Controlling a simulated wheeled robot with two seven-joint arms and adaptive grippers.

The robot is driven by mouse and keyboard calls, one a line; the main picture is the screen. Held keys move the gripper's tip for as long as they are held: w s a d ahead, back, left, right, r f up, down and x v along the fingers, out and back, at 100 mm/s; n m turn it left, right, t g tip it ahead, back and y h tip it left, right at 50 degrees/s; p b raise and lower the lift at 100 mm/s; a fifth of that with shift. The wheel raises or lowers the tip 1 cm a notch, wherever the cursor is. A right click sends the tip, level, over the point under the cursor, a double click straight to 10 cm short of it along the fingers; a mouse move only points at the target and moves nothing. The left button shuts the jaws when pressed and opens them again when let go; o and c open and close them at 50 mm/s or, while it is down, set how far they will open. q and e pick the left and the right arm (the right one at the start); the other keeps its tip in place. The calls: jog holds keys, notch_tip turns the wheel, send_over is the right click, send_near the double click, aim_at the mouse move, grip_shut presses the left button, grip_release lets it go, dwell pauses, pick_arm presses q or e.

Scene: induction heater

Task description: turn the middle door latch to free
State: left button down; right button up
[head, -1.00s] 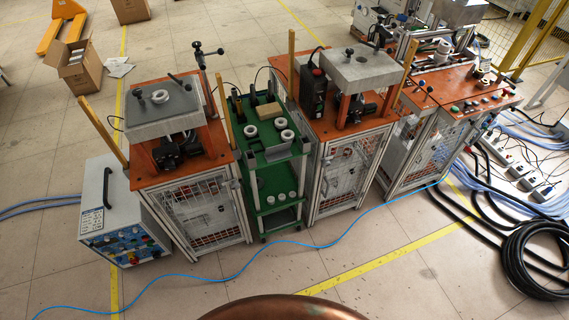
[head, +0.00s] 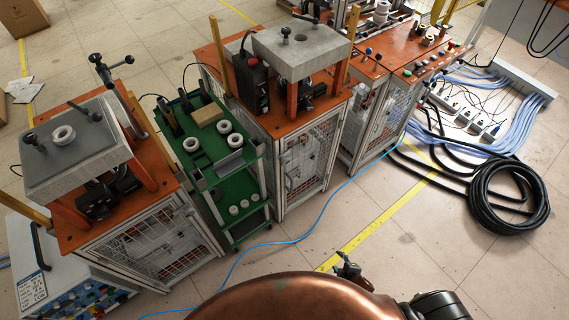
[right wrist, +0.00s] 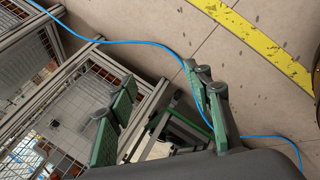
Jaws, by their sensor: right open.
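The middle cabinet stands under an orange top, and its mesh door (head: 305,160) faces me in the head view. A small latch-like handle (head: 289,183) seems to sit near the door's left edge; it is too small to read its position. My right gripper (head: 348,268) shows at the bottom of the head view, on the floor side of my copper-coloured body, well apart from the door. In the right wrist view its two green-padded fingers (right wrist: 160,112) are spread, with nothing between them but background. My left gripper is out of view.
A green cart (head: 225,180) with white rings stands left of the middle cabinet. Another caged cabinet (head: 150,245) stands at the left. A blue cable (head: 330,195) crosses the floor. A black hose coil (head: 508,200) lies at the right. Floor before the cabinets is otherwise clear.

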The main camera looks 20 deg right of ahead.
jog(key=w+a+r+n+t+y+b, duration=0.1)
jog(key=w+r+n+t+b, duration=0.1)
jog(key=w+r+n, duration=0.35)
jog(key=w+a+r+n+t+b, duration=0.1)
jog(key=w+r+n+t, duration=0.2)
jog(key=w+r, duration=0.6)
jog(key=n+t+y+b, duration=0.5)
jog(key=n+b, duration=0.1)
jog(key=n, duration=1.3)
send_near(286, 163)
jog(key=w, duration=0.2)
jog(key=x, duration=0.6)
jog(key=shift+w+a+r, duration=0.1)
jog(key=shift+a+r, duration=0.1)
jog(key=shift+a, duration=0.15)
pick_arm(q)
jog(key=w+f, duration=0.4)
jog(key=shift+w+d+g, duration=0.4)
pick_arm(e)
jog(key=shift+w+a, duration=0.15)
jog(key=shift+w, duration=0.25)
jog(key=c, duration=1.1)
